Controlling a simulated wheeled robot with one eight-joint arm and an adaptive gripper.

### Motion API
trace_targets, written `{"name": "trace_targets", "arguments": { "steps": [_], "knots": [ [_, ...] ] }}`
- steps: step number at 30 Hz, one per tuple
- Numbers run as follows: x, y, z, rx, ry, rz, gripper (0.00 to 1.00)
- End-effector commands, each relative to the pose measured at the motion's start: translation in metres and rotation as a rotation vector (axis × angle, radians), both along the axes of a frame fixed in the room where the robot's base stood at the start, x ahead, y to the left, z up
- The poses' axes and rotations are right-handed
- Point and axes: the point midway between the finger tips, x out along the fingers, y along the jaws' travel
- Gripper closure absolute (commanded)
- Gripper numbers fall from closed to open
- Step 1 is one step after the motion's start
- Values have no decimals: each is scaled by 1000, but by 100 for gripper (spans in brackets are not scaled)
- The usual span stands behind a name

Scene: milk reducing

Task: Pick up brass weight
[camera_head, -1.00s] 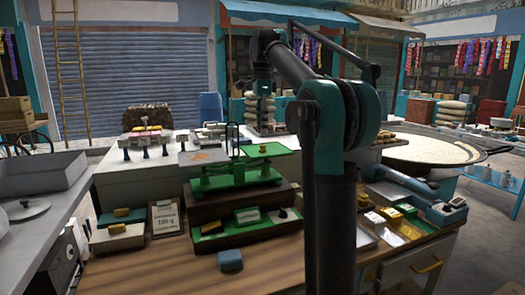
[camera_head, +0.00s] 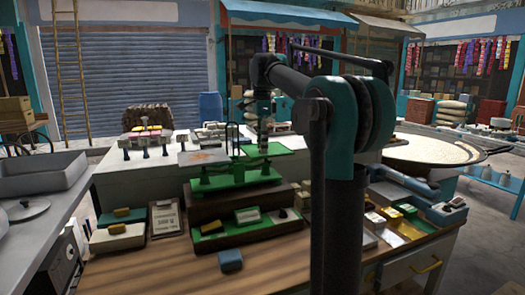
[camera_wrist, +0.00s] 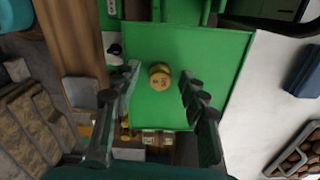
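The brass weight (camera_wrist: 160,76) is a small round gold piece on the square green pan (camera_wrist: 215,60) of the balance scale. In the wrist view it lies between my two spread fingers, with a gap on each side. My gripper (camera_wrist: 158,82) is open and points down over the pan. In the head view, my gripper (camera_head: 263,143) is low over the right pan of the green scale (camera_head: 236,182) and hides the weight there.
A green tray (camera_head: 262,229) with small items stands in front of the scale. Yellow packets (camera_head: 391,214) lie at the right.

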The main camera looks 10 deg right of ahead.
Motion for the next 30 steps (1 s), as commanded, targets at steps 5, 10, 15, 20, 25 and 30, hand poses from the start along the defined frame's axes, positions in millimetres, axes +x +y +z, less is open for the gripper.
{"name": "trace_targets", "arguments": {
  "steps": [5,10,15,20,25,30],
  "knots": [
    [0,0,0,0,0,0,83],
    [0,0,0,0,0,0,100],
    [0,0,0,0,0,0,100],
    [0,0,2,0,0,0,100],
    [0,0,15,0,0,0,100],
    [1,0,44,0,0,0,100]
  ]
}}
